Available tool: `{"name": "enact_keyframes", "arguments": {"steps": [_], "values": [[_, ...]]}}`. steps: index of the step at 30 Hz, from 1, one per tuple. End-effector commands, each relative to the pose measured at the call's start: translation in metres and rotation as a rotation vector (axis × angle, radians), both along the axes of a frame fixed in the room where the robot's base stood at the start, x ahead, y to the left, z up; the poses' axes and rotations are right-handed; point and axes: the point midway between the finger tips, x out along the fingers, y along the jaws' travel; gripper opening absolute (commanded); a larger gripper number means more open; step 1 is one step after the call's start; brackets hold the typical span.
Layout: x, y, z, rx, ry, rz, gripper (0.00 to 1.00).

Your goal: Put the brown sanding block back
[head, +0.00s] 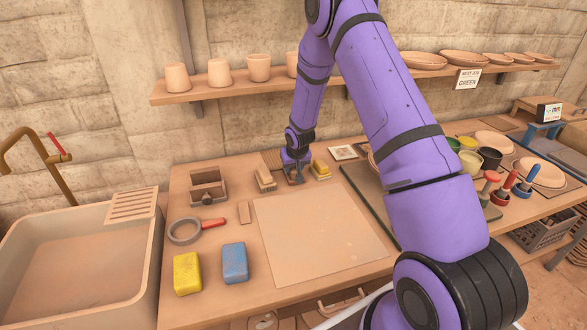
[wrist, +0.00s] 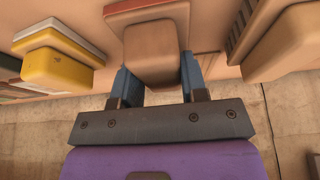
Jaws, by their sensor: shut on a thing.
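The brown sanding block (wrist: 152,52) is between the two blue fingers of my gripper (wrist: 158,85) in the wrist view. My gripper is shut on it. In the head view my gripper (head: 294,178) is low at the back of the worktable, between a yellow block (head: 320,168) and a tan block (head: 265,178). There the brown block is mostly hidden by the gripper. The yellow block (wrist: 55,65) and the tan block (wrist: 292,42) flank it in the wrist view, apart from the fingers. I cannot tell whether the brown block touches the table.
A large pale board (head: 318,238) lies in front of my gripper. A pot shelf (head: 225,91) runs along the wall above.

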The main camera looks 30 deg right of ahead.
Motion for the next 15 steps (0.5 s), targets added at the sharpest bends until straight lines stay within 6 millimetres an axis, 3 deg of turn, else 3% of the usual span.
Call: {"name": "enact_keyframes", "arguments": {"steps": [12, 13, 15], "values": [[0.0002, 0.0000, -0.0091, 0.000, -0.001, 0.000, 0.06], [0.0003, -0.0001, -0.0090, 0.000, -0.001, 0.000, 0.44], [0.0003, -0.0001, -0.0088, 0.000, -0.001, 0.000, 0.61]]}}
